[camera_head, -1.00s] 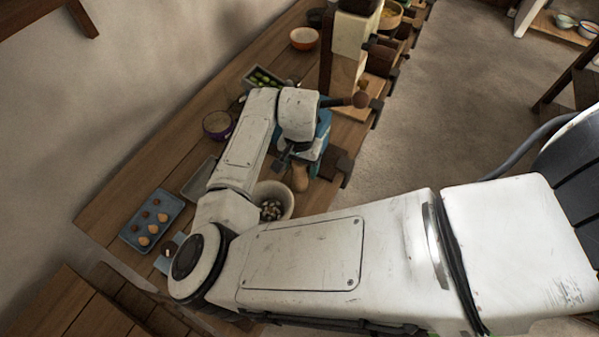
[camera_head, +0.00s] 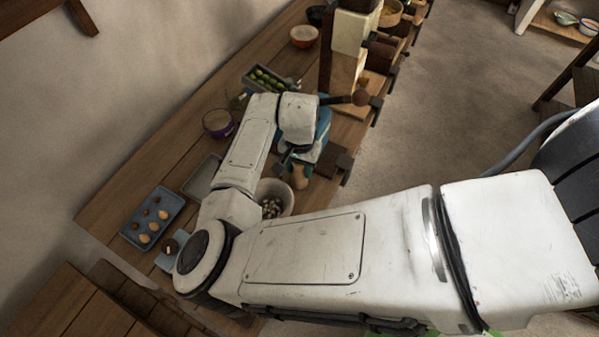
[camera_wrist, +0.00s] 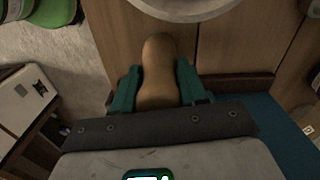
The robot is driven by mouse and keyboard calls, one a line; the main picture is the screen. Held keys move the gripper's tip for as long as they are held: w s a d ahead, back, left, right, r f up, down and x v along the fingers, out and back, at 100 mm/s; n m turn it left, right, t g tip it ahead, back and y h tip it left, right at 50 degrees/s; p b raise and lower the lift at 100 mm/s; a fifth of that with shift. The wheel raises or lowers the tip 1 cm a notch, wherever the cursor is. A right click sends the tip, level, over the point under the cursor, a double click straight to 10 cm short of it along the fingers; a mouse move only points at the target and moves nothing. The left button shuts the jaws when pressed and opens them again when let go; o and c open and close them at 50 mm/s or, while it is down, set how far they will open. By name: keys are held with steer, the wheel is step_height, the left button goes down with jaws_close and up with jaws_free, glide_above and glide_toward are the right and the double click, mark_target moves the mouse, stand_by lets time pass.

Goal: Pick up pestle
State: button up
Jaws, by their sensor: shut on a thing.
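The pestle (camera_wrist: 158,70) is a smooth tan piece with a rounded end. In the wrist view it lies between the two green fingers of my gripper (camera_wrist: 156,80), which are shut on it. Its near end is hidden by the gripper body. In the head view the pestle (camera_head: 300,181) shows below my gripper (camera_head: 289,160), near the counter's front edge. I cannot tell whether it touches the counter.
A pale bowl (camera_head: 287,194) with small pieces inside stands close to the pestle. A blue tray (camera_head: 134,232) of small round items, a purple bowl (camera_head: 218,123) and an orange bowl (camera_head: 304,37) stand on the wooden counter (camera_head: 160,165). Open floor (camera_head: 440,110) lies to the right.

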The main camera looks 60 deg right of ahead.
jaws_close()
steer(key=shift+r+b, duration=0.3)
steer(key=shift+r, duration=0.15)
steer(key=r, duration=0.1)
steer(key=r+b, duration=0.1)
steer(key=shift+s+r, duration=0.2)
steer(key=shift+r, duration=0.1)
steer(key=s+a+r+b, duration=0.1)
steer(key=s+r+b, duration=0.1)
steer(key=s+r, duration=0.7)
steer(key=s, duration=0.4)
steer(key=shift+s+a+r, duration=0.25)
steer(key=shift+a+r, duration=0.05)
